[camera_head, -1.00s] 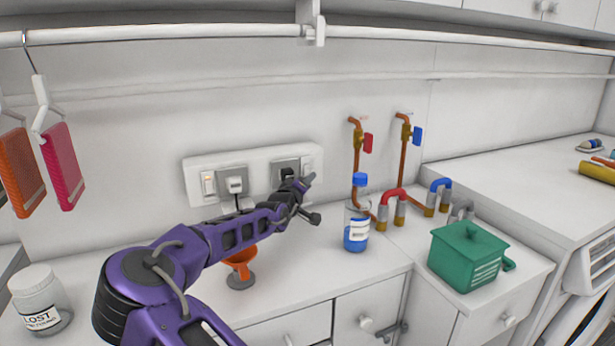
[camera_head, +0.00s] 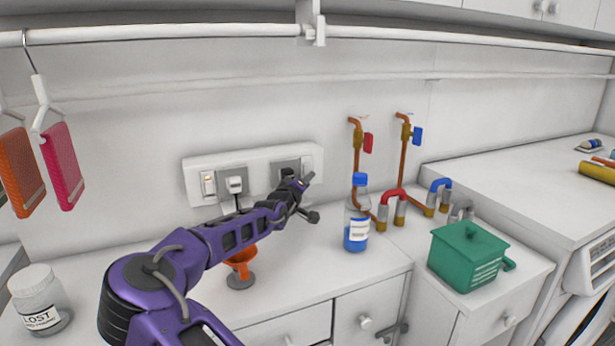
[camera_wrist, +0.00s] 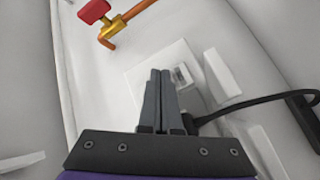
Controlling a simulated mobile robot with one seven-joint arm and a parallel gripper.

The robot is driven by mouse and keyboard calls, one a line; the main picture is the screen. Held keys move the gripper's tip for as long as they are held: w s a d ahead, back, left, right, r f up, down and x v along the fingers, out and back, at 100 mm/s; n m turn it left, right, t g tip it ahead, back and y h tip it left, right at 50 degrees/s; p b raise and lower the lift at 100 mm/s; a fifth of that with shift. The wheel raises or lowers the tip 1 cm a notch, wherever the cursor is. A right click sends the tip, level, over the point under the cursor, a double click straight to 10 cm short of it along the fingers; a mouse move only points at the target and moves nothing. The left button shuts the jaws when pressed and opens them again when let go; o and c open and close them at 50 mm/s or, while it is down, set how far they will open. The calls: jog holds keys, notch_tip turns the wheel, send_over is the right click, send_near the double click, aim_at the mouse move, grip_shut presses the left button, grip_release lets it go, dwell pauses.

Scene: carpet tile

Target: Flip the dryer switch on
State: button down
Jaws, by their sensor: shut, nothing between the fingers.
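A white switch panel (camera_head: 262,158) is on the back wall above the counter. A small rocker switch (camera_wrist: 181,75) shows just right of the fingertips, unlit. I cannot tell whether the fingers touch it. No label naming the dryer is readable.
A blue-capped bottle (camera_head: 357,220) and copper pipes with a red valve (camera_head: 367,143) stand right of my gripper.

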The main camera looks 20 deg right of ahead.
jog(key=shift+w, duration=0.25)
jog(key=shift+s, duration=0.15)
dwell(0.4)
jog(key=shift+s, duration=0.6)
jog(key=shift+s+d+r+b, duration=0.1)
jog(key=shift+s+r+b, duration=0.15)
jog(key=shift+s, duration=1)
jog(key=shift+s+r+b, duration=0.1)
jog(key=shift+s+b, duration=0.1)
jog(key=shift+s, duration=1)
